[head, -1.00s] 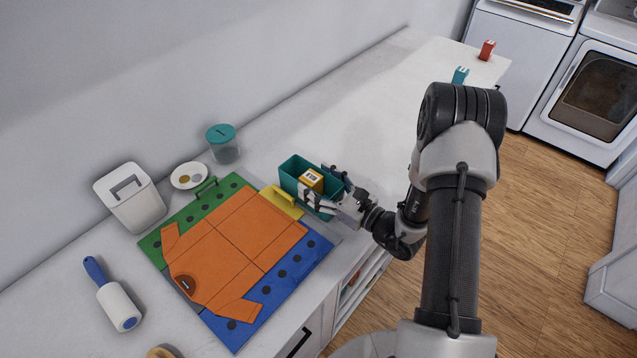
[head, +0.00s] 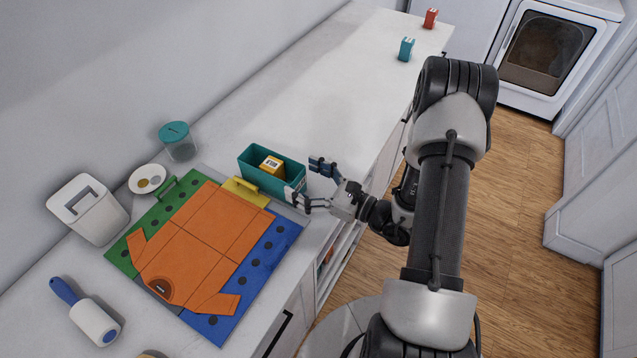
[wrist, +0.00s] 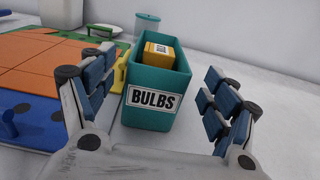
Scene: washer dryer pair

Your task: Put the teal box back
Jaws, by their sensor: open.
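A teal box (head: 258,181) stands upright on the white counter, just right of the folding board. In the wrist view the teal box (wrist: 150,117) shows a white label reading BULBS on its near end. A small yellow box (head: 272,165) sits inside it; it also shows in the wrist view (wrist: 158,51). My gripper (head: 315,185) is open and empty at the box's right end. In the wrist view its fingers (wrist: 160,100) are spread to either side of the box, apart from it. A smaller teal carton (head: 406,49) stands farther along the counter.
An orange shirt (head: 195,240) lies on the green and blue folding board (head: 255,258). A teal-lidded jar (head: 178,142), a coin dish (head: 147,179), a white bin (head: 88,208) and a lint roller (head: 88,312) stand around it. A red carton (head: 430,18) is far right.

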